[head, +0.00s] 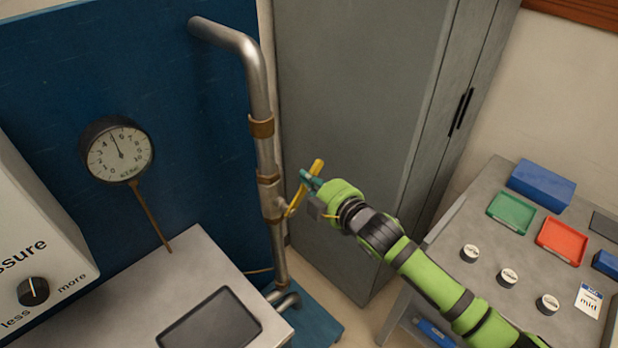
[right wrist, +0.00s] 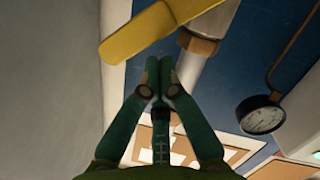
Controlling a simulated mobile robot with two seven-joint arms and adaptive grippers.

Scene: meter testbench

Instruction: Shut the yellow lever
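The yellow lever (head: 304,187) sits on a valve on the metal pipe (head: 265,155). In the head view it slants up and to the right from the valve body (head: 273,202). In the right wrist view the yellow lever (right wrist: 150,30) crosses the top, just beyond the fingertips. My right gripper (head: 308,180) is beside the lever, and part of the lever shows past it. In the right wrist view its green fingers (right wrist: 168,62) are together with nothing between them. I cannot tell whether they touch the lever. My left gripper is out of view.
A pressure gauge (head: 118,150) is on the blue panel (head: 190,120) left of the pipe. A grey cabinet (head: 350,100) stands behind my right gripper. A bench (head: 480,215) with trays and several round white-topped pieces is at the right. A grey worktop (head: 180,280) lies at lower left.

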